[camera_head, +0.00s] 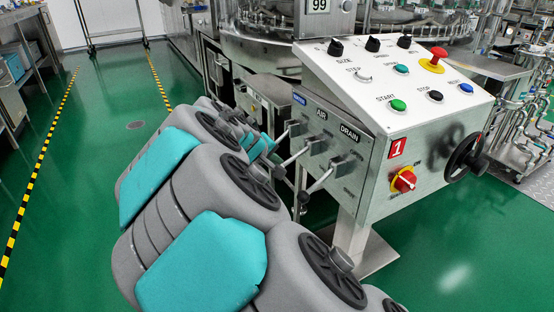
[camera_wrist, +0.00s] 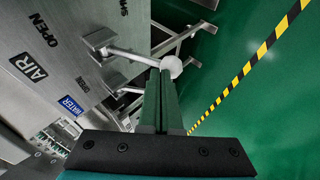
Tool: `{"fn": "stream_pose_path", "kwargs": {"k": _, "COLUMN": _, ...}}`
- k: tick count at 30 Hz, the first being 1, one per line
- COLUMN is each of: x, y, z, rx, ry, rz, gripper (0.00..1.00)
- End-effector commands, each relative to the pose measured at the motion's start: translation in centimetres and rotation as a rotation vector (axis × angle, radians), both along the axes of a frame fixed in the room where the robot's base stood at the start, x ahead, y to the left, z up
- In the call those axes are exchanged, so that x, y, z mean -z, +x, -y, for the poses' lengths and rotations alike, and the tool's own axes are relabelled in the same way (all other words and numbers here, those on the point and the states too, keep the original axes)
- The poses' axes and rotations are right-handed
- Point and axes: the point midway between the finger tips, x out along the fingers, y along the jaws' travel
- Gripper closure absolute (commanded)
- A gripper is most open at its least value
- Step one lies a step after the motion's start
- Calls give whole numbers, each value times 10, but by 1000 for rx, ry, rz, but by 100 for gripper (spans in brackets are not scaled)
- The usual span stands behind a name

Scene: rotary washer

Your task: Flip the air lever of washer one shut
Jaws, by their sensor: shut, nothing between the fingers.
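The metal control box (camera_head: 405,160) of washer one bears a red label "1" in the head view. Its left face has the water, AIR and DRAIN levers. The air lever (camera_wrist: 128,54) is a thin metal rod with a pale round knob, and stands out from the panel near the AIR label (camera_wrist: 28,67) in the wrist view; it also shows in the head view (camera_head: 296,157). My gripper (camera_wrist: 165,73) is shut and empty, its tips right at the knob. Contact cannot be told. The tips are hard to make out in the head view.
The drain lever (camera_head: 323,180) is at the right of the air lever, and the water lever (camera_head: 281,135) at its left. A red emergency button (camera_head: 433,60) and a black handwheel (camera_head: 465,158) are on the box. Green floor is open at the left.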

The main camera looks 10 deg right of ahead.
Motion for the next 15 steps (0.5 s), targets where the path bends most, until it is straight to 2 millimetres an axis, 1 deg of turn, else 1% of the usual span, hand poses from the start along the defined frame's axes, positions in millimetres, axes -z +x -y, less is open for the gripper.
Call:
{"fn": "stream_pose_path", "kwargs": {"k": 1, "x": 7, "y": 0, "z": 0, "rx": -1, "ry": -31, "rz": 8, "gripper": 100}}
{"fn": "stream_pose_path", "kwargs": {"k": 5, "x": 14, "y": 0, "z": 1, "rx": 0, "ry": -92, "rz": 27, "gripper": 100}}
{"fn": "stream_pose_path", "kwargs": {"k": 15, "x": 24, "y": 1, "z": 3, "rx": 0, "ry": -85, "rz": 27, "gripper": 100}}
